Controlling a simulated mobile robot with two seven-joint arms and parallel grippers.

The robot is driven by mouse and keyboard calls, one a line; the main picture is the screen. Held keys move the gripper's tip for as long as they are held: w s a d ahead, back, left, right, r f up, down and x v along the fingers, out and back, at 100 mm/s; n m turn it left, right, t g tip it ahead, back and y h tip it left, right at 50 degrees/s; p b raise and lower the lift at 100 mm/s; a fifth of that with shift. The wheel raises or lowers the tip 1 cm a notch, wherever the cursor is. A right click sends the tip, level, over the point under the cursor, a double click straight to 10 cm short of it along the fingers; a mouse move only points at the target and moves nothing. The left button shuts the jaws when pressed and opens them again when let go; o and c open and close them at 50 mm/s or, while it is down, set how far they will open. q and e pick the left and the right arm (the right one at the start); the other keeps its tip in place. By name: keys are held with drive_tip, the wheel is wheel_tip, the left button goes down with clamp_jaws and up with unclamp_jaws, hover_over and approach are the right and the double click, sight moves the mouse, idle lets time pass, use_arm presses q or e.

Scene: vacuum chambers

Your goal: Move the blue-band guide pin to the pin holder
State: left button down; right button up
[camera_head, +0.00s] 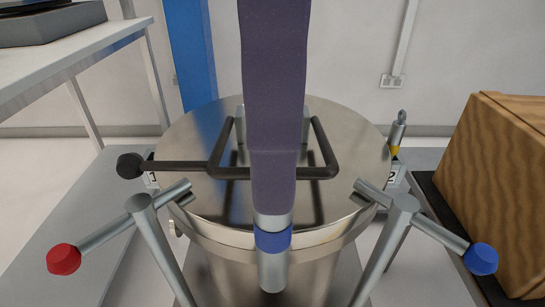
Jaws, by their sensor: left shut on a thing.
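The blue-band guide pin (272,241) hangs upright in the middle, its silver lower end pointing down. It shows in front of the near rim of the round steel chamber lid (345,150). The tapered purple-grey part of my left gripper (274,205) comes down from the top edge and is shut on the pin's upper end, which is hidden. I cannot tell how far the pin is from the lid. A yellow-band guide pin (397,132) stands upright at the back right, near a label 2. I cannot identify the pin holder. My right gripper is not in view.
A dark bar handle (180,166) with a black knob crosses above the lid. Slanted posts stand in front, with a red-ended handle (63,258) left and a blue-ended handle (480,258) right. A wooden box (500,180) stands right; a white table (70,60) is back left.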

sight(272, 279)
use_arm(q)
wheel_tip(272, 279, down, 13)
drive_tip(key=shift+r+b, duration=0.1)
drive_tip(key=shift+b, duration=1)
wheel_tip(272, 279, down, 4)
drive_tip(key=shift+f+b, duration=0.15)
drive_tip(key=shift+b, duration=0.3)
drive_tip(key=shift+f, duration=0.15)
drive_tip(key=c, duration=0.7)
unclamp_jaws()
